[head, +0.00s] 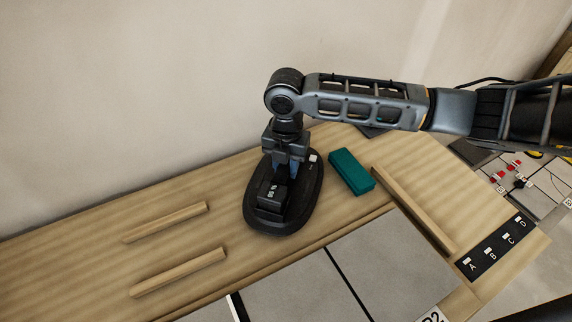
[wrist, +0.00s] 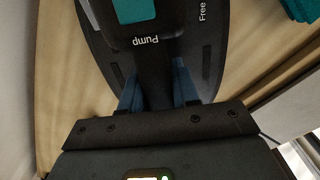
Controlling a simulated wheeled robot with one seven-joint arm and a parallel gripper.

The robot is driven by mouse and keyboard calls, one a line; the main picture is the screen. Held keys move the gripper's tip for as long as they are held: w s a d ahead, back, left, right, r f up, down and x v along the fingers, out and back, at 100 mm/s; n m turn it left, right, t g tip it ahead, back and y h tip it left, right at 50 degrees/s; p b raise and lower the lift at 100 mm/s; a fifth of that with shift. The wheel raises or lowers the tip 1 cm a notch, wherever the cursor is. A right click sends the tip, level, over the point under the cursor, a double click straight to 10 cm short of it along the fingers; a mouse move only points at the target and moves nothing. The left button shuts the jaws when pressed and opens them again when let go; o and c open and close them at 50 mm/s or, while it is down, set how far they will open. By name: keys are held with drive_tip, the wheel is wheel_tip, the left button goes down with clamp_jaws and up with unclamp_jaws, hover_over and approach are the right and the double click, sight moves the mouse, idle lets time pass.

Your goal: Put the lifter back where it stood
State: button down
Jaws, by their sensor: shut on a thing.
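The lifter (head: 262,215) is a black oval suction pad with a raised handle block and a small display. It rests on or just above the wooden bench top (head: 185,238); the gap, if any, cannot be seen. My gripper (head: 283,178) comes down on it from above, shut on its handle. In the wrist view the blue-grey fingers of my gripper (wrist: 157,92) sit on both sides of the handle. The lifter (wrist: 215,50) shows there with the words "Pump" and "Free" on it.
Two wooden strips (head: 165,222) (head: 180,271) lie at left. A teal block (head: 350,172) lies right of the lifter, and a wooden bar (head: 412,210) lies beyond it. Grey tiles (head: 375,265) are in front. A black strip marked A to D (head: 492,250) lies at right. A wall stands behind.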

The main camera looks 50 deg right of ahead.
drive_tip(key=shift+f, duration=0.2)
idle(0.4)
drive_tip(key=c, duration=0.8)
unclamp_jaws()
drive_tip(key=shift+o, duration=0.2)
drive_tip(key=shift+f, duration=0.1)
wheel_tip(320, 180, up, 8)
drive_tip(key=shift+f+b, duration=0.1)
drive_tip(key=shift+b, duration=0.45)
